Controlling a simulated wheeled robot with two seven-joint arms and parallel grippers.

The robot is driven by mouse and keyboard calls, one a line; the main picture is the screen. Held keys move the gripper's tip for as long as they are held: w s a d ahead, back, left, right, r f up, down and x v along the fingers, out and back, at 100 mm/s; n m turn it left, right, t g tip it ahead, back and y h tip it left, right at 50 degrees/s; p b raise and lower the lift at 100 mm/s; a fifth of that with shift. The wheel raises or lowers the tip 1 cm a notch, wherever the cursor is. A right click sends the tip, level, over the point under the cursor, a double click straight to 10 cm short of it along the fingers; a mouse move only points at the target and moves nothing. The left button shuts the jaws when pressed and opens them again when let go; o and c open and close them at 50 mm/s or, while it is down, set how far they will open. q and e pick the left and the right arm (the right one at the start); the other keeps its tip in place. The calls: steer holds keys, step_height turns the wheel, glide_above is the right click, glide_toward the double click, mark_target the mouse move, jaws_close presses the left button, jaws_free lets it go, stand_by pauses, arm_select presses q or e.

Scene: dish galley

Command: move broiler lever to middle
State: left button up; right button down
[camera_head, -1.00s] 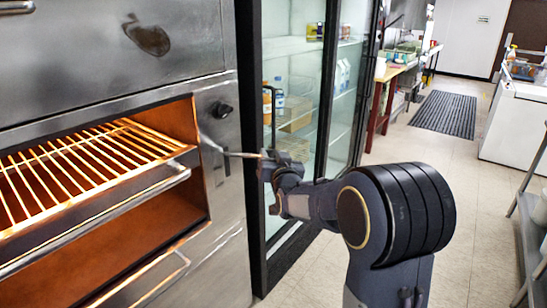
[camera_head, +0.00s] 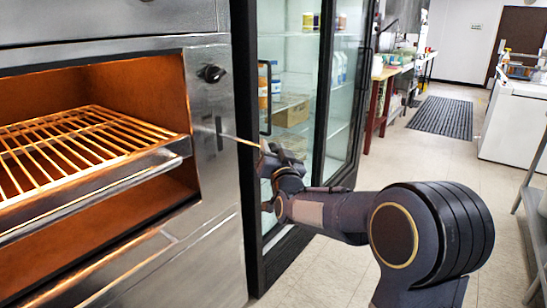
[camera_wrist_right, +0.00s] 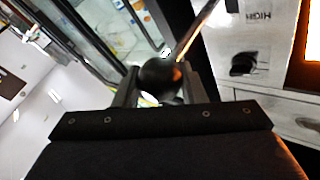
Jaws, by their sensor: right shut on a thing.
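The broiler (camera_head: 200,175) stands at the left, its rack (camera_head: 80,145) in the lit opening. The thin lever (camera_head: 240,140) sticks out from a short slot (camera_head: 219,133) in the broiler's right front panel. Its exact height in the slot is hard to tell. My right gripper (camera_head: 268,160) is shut on the lever's outer end. In the right wrist view the lever's round black knob (camera_wrist_right: 160,78) sits between the two fingers, with the rod running up and right. My left gripper is not in view.
A glass-door fridge (camera_head: 300,90) stands close behind my right gripper. The floor (camera_head: 325,275) at right is open.

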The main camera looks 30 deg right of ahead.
steer(key=shift+a+f, duration=0.2)
steer(key=shift+f, duration=0.2)
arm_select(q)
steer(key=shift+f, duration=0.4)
arm_select(e)
steer(key=shift+r, duration=0.15)
steer(key=c, duration=0.9)
jaws_free()
steer(key=shift+w, duration=0.1)
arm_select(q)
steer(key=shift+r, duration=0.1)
arm_select(e)
steer(key=v, duration=0.7)
steer(key=shift+s, duration=0.4)
